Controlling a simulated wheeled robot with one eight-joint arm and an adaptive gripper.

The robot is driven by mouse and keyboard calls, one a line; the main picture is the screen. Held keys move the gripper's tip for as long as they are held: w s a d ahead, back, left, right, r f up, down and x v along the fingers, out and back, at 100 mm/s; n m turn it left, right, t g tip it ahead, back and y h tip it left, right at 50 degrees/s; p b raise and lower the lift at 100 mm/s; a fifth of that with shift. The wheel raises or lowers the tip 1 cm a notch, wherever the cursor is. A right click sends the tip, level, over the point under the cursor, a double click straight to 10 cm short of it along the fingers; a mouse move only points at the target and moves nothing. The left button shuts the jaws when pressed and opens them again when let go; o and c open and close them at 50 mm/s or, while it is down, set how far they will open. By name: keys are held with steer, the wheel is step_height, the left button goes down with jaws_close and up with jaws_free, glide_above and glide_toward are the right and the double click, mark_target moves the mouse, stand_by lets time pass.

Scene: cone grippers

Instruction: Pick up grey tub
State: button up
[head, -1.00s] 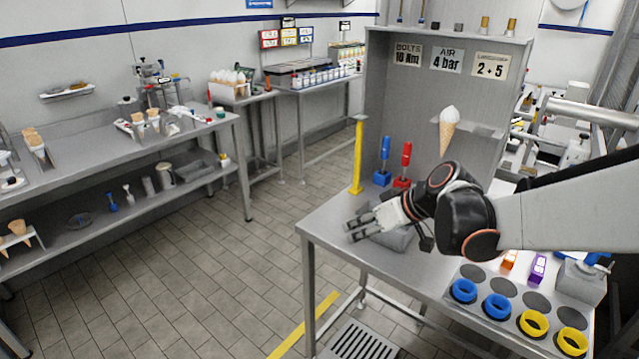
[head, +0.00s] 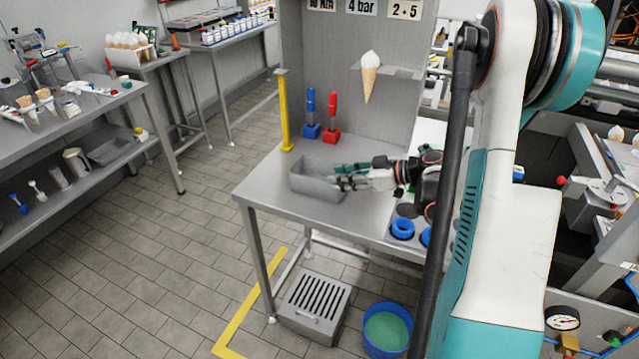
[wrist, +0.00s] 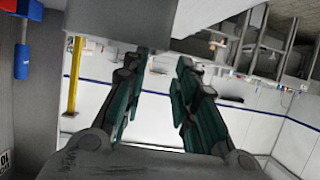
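The grey tub (head: 312,186) is an open rectangular box on the steel workbench (head: 270,205), near its left end. In the wrist view a large grey surface (wrist: 120,18) at the top looks like the tub close up. My gripper (head: 338,176) is level at the tub's right end, with its fingertips at or just over that end. In the wrist view my gripper (wrist: 162,60) has its two teal fingers apart with a clear gap and nothing held between them. Whether a fingertip touches the tub, I cannot tell. The fingers hide part of the tub's right end.
Behind the tub stand a yellow post (head: 284,115), a blue-handled tool (head: 311,115) and a red-handled tool (head: 332,118). An ice-cream cone (head: 369,80) is on a back shelf. Blue rings (head: 402,228) lie to the right. A blue bucket (head: 387,330) and a slotted box (head: 315,305) are below.

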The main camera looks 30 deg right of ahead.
mark_target(314, 180)
steer(key=b+x, duration=0.2)
steer(key=x, duration=0.7)
steer(key=shift+w+a+f, duration=0.1)
steer(key=shift+f, duration=0.05)
steer(key=shift+c, duration=0.6)
jaws_close()
